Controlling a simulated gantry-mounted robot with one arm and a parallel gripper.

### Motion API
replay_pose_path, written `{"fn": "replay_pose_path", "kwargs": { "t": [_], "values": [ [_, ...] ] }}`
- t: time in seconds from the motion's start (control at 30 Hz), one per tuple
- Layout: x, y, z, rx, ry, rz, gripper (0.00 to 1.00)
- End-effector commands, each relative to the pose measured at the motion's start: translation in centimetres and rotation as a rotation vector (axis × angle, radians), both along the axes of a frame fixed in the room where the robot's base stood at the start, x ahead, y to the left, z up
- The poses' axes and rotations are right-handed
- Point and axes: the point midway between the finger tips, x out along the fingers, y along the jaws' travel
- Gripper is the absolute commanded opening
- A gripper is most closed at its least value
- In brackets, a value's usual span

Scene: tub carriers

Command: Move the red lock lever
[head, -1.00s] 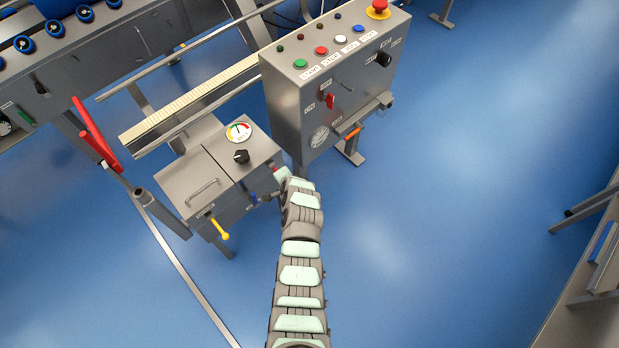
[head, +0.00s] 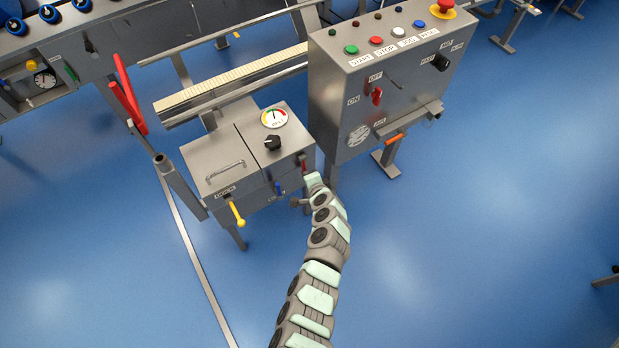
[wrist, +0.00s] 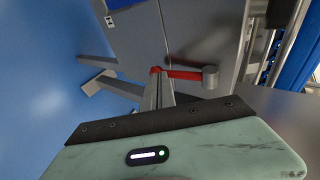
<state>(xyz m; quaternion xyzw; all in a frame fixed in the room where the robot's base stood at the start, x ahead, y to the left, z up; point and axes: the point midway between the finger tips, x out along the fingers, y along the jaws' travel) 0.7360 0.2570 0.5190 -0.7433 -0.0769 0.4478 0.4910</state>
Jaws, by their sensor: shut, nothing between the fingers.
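A small red lever (head: 304,164) is on the front of the grey metal box (head: 226,146), at its right end. In the wrist view the red lever (wrist: 186,75) lies across the picture, with a grey cylindrical piece at its right end. My gripper (wrist: 157,78) is shut with nothing held. Its fingertips are at the lever's left red end and partly cover it; I cannot tell whether they touch. In the head view my arm hides the fingertips.
A blue lever (head: 278,188) and a yellow lever (head: 237,215) are on the same box front. A control panel (head: 340,105) with buttons and a red switch stands at the right. A long red lever (head: 127,98) stands left of the box.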

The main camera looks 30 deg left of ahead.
Motion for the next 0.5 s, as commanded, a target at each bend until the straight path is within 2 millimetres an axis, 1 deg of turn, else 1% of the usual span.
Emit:
{"fn": "replay_pose_path", "kwargs": {
  "t": [0.5],
  "values": [
    [0.24, 0.35, -0.38, -0.001, 0.001, 0.001, 0.00]
  ]
}}
